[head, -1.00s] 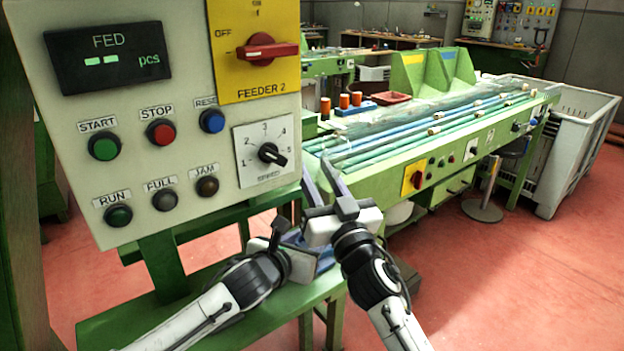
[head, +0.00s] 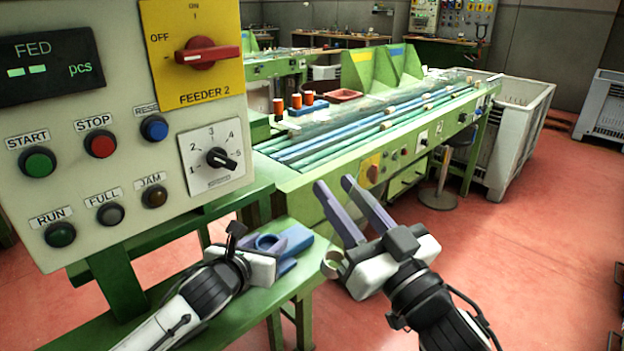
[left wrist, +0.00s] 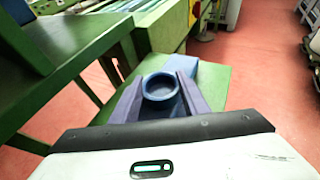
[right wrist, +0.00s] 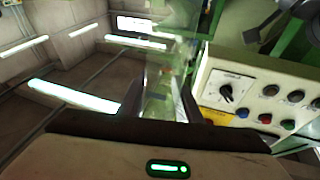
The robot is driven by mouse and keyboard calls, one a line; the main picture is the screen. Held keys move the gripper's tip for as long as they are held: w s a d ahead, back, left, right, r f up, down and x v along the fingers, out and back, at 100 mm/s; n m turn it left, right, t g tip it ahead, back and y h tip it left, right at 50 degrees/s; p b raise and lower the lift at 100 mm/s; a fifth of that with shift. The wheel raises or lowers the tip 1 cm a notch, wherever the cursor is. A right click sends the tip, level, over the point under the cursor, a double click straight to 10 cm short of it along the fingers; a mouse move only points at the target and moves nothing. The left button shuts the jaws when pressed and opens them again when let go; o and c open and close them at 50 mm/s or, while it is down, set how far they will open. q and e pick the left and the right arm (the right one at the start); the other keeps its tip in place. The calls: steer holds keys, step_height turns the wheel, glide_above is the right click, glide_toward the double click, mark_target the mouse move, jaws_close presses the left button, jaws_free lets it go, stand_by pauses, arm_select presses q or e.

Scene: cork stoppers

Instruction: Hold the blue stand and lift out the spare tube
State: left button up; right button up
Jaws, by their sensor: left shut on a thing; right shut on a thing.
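The blue stand (head: 285,262) rests on the green ledge. My left gripper (head: 290,240) is shut on it, and in the left wrist view its fingers (left wrist: 162,92) lie on both sides of the stand's round socket (left wrist: 160,87). That socket looks empty. My right gripper (head: 336,186) is to the right of the stand and apart from it, fingers pointing up and away. It is shut on the clear spare tube (right wrist: 170,75), which shows between its fingers in the right wrist view. In the head view the tube is hard to make out.
The control panel (head: 110,130) with buttons and dials stands close at the left. The green feeder bench (head: 330,185) with long tubes and several orange pieces is behind. A grey bin (head: 520,135) stands at its far end. Red floor is open at the right.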

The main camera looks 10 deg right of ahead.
mark_target(368, 196)
steer(key=s+d+r+g, duration=0.2)
steer(key=shift+s+d+n, duration=0.1)
steer(key=shift+s+n, duration=0.3)
steer(key=shift+s+d+g+h, duration=0.25)
steer(key=shift+s+g+h, duration=0.2)
steer(key=shift+g, duration=0.15)
arm_select(q)
steer(key=o, duration=1.3)
steer(key=shift+o, duration=0.2)
steer(key=v, duration=1.2)
